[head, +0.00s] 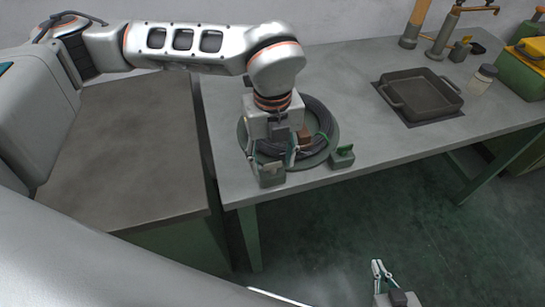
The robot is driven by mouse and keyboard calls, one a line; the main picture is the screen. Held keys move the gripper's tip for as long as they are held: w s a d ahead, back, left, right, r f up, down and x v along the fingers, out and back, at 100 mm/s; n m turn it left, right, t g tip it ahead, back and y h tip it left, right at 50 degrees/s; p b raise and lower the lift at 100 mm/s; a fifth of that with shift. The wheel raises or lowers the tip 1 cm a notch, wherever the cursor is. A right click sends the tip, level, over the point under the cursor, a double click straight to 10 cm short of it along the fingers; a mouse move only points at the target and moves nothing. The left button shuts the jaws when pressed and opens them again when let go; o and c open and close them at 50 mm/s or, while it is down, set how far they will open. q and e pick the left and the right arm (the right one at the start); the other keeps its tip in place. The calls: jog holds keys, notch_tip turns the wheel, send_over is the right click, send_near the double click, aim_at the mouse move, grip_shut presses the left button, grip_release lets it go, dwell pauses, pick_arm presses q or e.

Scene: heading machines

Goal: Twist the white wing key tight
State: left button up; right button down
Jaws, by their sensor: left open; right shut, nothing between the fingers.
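A grey-green block (271,179) sits at the front edge of the table, below my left gripper (272,158). My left gripper points down with its fingers spread open, one on each side above the block. A small pale shape shows at the block's top between the fingers. It may be the white wing key, but the gripper hides most of it and I cannot tell whether the fingers touch it. A second block (342,160) with a green wing key (345,149) stands to the right. My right gripper (377,265) is shut and empty, low over the floor.
A round dish (330,130) with coiled dark cable and a brown block (304,138) lies behind the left gripper. A dark square pan (422,95), a jar (482,79) and a green-yellow box (525,65) stand right. The table's middle (350,85) is clear.

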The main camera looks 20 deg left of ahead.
pick_arm(q)
jog(key=c, duration=1.1)
pick_arm(e)
jog(key=shift+s+f, duration=0.1)
jog(key=shift+f, duration=0.05)
jog(key=shift+f, duration=0.2)
